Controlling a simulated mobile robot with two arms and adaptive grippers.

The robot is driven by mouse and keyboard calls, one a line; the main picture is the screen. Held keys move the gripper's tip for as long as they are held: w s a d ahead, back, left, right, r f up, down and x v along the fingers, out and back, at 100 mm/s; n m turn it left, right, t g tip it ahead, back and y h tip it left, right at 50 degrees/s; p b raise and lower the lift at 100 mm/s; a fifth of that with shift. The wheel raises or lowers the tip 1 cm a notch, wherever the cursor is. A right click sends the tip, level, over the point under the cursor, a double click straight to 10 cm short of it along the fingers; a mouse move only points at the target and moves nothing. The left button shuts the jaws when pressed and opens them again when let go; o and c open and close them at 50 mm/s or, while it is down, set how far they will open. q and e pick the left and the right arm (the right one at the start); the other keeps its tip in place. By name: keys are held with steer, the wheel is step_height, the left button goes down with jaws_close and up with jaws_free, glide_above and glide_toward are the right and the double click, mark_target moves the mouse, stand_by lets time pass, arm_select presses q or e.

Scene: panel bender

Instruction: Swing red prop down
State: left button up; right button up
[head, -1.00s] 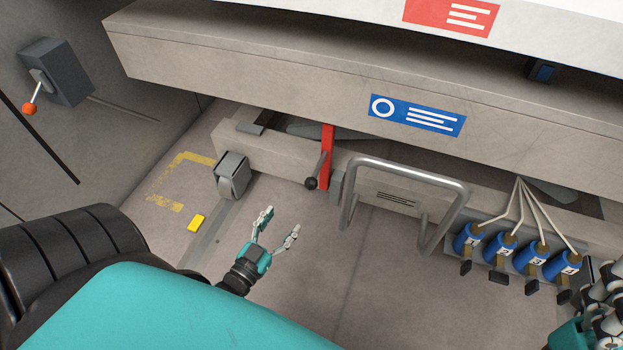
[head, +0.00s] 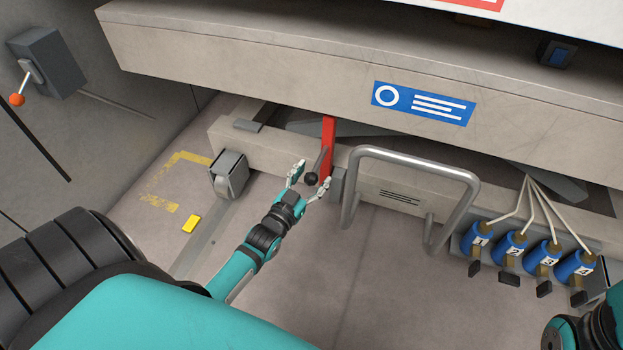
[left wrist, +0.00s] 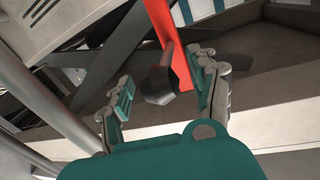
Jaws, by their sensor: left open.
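The red prop (head: 329,141) stands upright at the machine's lower frame, under the grey beam. A dark handle with a black knob (head: 311,179) sticks out from it towards me. My left gripper (head: 309,182) is open, with one finger on each side of the knob in the head view. In the left wrist view the knob (left wrist: 160,88) lies between the two open fingers (left wrist: 165,90), and the red prop (left wrist: 168,40) rises behind it. I cannot tell whether a finger touches the knob. My right arm shows only in part at the lower right; its fingers are out of view.
A grey tubular handle (head: 414,163) stands just right of the prop. Several blue numbered cylinders (head: 510,245) with hoses are at the right. A lever with an orange knob (head: 17,99) is at far left. The floor is mostly clear.

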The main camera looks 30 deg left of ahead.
arm_select(q)
steer(key=shift+c, duration=0.2)
jaws_close()
stand_by(0.4)
